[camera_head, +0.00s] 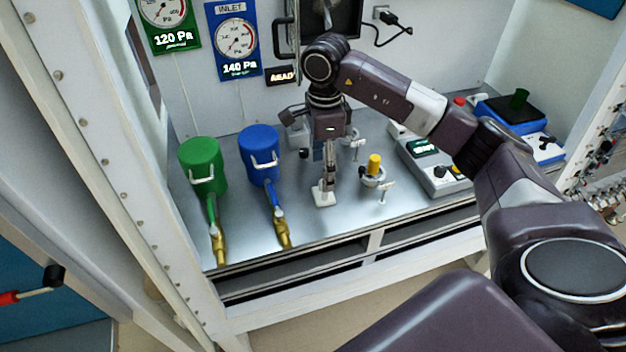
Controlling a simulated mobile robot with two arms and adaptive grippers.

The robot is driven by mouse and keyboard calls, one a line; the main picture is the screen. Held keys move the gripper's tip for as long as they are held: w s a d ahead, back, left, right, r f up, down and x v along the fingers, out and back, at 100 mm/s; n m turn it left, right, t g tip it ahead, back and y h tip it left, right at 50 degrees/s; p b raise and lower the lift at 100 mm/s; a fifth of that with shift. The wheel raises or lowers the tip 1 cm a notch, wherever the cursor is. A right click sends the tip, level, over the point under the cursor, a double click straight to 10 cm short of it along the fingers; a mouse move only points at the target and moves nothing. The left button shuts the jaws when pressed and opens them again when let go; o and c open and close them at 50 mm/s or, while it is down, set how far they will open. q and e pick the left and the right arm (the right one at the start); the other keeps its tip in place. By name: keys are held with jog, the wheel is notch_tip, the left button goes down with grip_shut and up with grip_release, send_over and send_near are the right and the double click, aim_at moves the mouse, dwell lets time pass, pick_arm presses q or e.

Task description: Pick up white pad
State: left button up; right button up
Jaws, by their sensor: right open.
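The white pad (323,197) is a small flat piece lying on the grey metal bench top in the middle of the camera_head view. My right gripper (327,182) comes down over it, with its fingertips at the pad's upper side. The right gripper is open, and its fingers hide part of the pad. I cannot tell whether the fingertips touch it. My left gripper is not in view.
A green canister (203,165) and a blue canister (261,153) with brass valves stand left of the pad. A holder with a yellow cylinder (374,164) stands close on the right. An instrument box (437,167) is further right. The bench's front edge (345,232) is near.

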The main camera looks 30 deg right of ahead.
jog(key=shift+s+f, duration=0.2)
jog(key=shift+f, duration=0.2)
jog(key=shift+s+f+p, duration=0.4)
jog(key=shift+f+p, duration=0.15)
jog(key=shift+f, duration=0.15)
jog(key=shift+w+d+f+p, duration=0.1)
jog(key=shift+w+f+p, duration=0.1)
jog(key=shift+f+p, duration=0.8)
jog(key=f, duration=0.2)
jog(key=shift+w+f, duration=0.2)
jog(key=shift+f, duration=0.3)
jog(key=c, duration=1.2)
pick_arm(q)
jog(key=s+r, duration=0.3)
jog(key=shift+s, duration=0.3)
pick_arm(e)
jog(key=shift+o, duration=0.2)
